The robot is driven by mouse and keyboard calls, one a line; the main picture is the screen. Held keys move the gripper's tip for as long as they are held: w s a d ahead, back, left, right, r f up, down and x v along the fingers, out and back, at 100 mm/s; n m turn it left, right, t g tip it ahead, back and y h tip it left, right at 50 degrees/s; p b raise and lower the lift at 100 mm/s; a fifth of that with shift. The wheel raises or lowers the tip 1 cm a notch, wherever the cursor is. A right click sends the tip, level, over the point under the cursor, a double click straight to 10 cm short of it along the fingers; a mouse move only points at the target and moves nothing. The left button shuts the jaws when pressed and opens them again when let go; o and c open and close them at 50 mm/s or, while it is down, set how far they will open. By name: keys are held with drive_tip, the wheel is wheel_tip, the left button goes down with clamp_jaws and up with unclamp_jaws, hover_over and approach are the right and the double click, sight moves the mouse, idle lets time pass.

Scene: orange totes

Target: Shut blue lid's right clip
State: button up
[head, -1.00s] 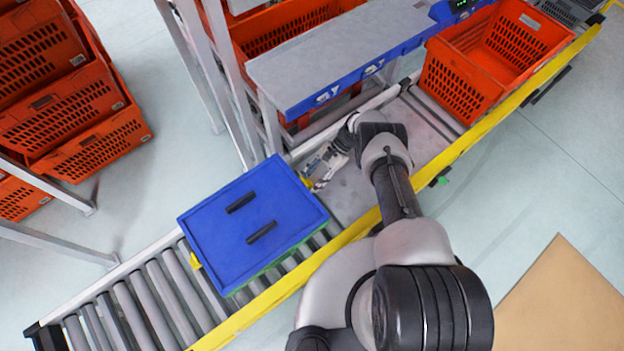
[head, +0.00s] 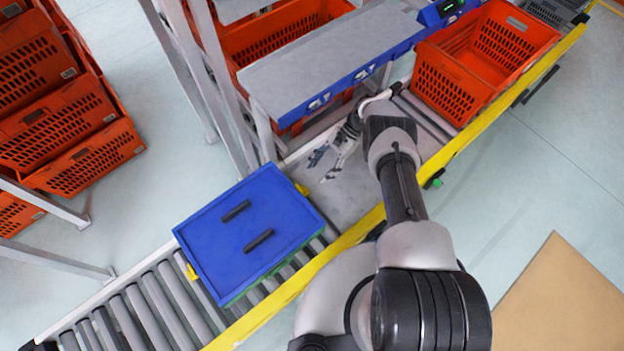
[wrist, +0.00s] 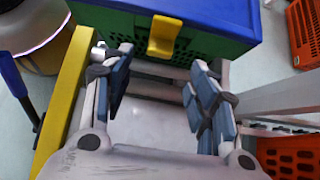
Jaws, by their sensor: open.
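The blue lid (head: 230,258) lies on a green tote on the roller conveyor; two dark bars are on its top. Its yellow right clip (head: 302,189) sticks out at the lid's right edge. In the wrist view the clip (wrist: 163,37) hangs from the blue rim over the green wall (wrist: 215,47); I cannot tell whether it is latched. My gripper (head: 319,169) is just right of the clip, apart from it. In the wrist view my gripper (wrist: 160,78) has its fingers spread, with nothing between them and the clip beyond, between the tips.
A yellow left clip (head: 185,265) shows on the lid's opposite side. A grey shelf (head: 320,55) with a blue front edge and metal posts stands behind my gripper. An orange tote (head: 455,85) is farther right on the conveyor. A yellow rail (head: 350,233) runs along the near side.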

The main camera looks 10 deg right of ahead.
drive_tip(key=shift+v, duration=1.7)
drive_tip(key=shift+s, duration=0.1)
